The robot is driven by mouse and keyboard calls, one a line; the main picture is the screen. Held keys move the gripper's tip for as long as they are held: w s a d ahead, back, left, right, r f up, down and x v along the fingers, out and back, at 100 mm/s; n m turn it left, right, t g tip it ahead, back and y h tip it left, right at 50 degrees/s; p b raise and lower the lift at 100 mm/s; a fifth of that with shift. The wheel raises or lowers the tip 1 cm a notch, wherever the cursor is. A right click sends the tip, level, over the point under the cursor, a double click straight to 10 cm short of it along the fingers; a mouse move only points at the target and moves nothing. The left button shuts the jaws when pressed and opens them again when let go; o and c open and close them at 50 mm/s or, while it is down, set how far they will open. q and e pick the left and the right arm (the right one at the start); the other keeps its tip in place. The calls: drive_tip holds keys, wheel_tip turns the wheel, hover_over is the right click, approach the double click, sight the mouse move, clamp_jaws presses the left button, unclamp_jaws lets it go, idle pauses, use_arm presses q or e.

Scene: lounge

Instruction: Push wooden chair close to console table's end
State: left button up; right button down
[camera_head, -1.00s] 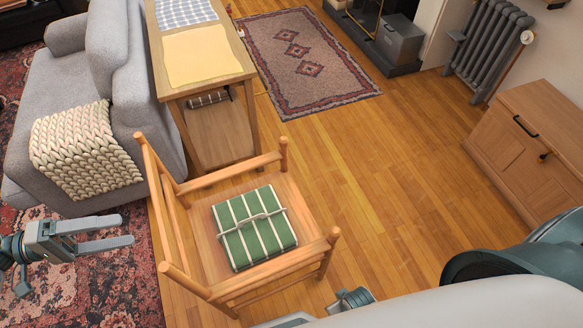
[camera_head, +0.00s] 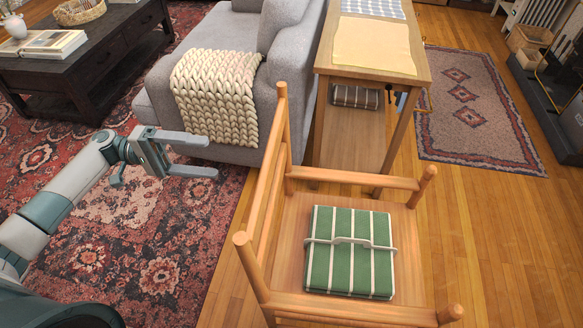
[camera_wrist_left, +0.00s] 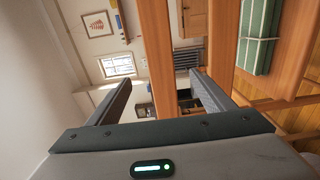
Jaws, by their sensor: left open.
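The wooden chair (camera_head: 288,225) stands in the middle of the head view, with a green striped cushion (camera_head: 350,252) tied on its seat. The console table (camera_head: 375,60) is just beyond it, its near end facing the chair. From this angle I cannot tell how wide the gap between them is. My left gripper (camera_head: 213,157) is open and empty, left of the chair's backrest, its fingers pointing right. In the left wrist view the open fingers (camera_wrist_left: 160,88) frame part of the room, with chair rails (camera_wrist_left: 208,50) beside and beyond them. My right gripper is not in view.
A grey sofa (camera_head: 240,25) with a knitted throw (camera_head: 217,95) stands left of the console table. A dark coffee table (camera_head: 95,60) is at the upper left. A patterned rug (camera_head: 470,105) lies right of the console table. Bare wood floor (camera_head: 490,230) is free right of the chair.

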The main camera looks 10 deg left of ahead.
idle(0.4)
use_arm(q)
drive_tip(key=p, duration=0.3)
approach(270, 165)
wheel_tip(270, 165, down, 3)
drive_tip(key=w, duration=0.3)
drive_tip(key=d, duration=0.4)
drive_tip(key=d+p, duration=0.1)
drive_tip(key=d, duration=0.3)
drive_tip(key=shift+w, duration=0.25)
drive_tip(key=shift+d+f, duration=0.1)
drive_tip(key=shift+d, duration=0.45)
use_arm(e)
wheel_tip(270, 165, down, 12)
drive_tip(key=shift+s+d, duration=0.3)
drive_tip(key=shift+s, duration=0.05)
use_arm(q)
drive_tip(key=shift+c, duration=0.3)
clamp_jaws()
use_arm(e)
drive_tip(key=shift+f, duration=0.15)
